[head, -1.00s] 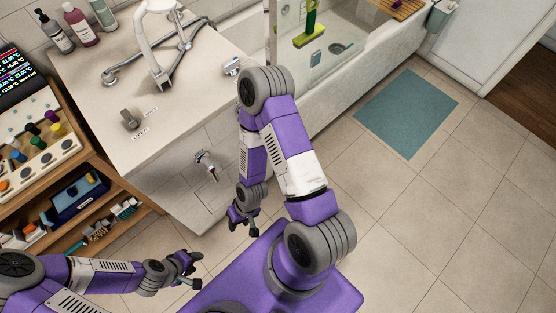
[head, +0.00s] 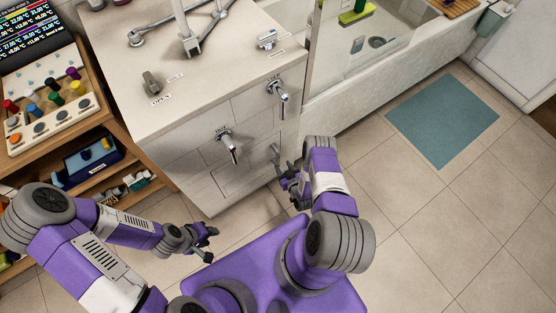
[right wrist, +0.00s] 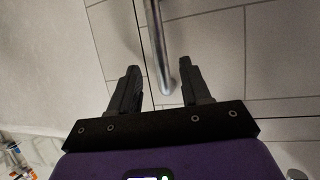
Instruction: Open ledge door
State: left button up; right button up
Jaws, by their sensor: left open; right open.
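The tiled ledge (head: 200,170) stands ahead, with thin seams of a door panel (head: 234,178) low on its front. The door looks shut. My right gripper (head: 287,178) is open by the lower right of the ledge front, close to a short metal bar (head: 275,152). In the right wrist view, a metal bar (right wrist: 157,45) reaches down between the two open fingers (right wrist: 160,85), and neither finger clearly touches it. Tile seams lie behind it. My left gripper (head: 207,240) is open and empty, over the floor in front of the ledge.
Two chrome fittings, one labelled (head: 228,146) and one further right (head: 279,97), stick out from the ledge front. A wooden shelf unit (head: 125,165) stands to the left. The bathtub (head: 370,85) is at the right, with a blue mat (head: 442,120) and free floor before it.

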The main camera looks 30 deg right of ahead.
aim_at(279, 160)
jog(key=b+x, duration=0.2)
jog(key=x, duration=0.4)
jog(key=shift+w+b, duration=0.1)
jog(key=shift+b, duration=0.25)
jog(key=shift+w+f, duration=0.2)
jog(key=shift+w, duration=0.35)
grip_shut()
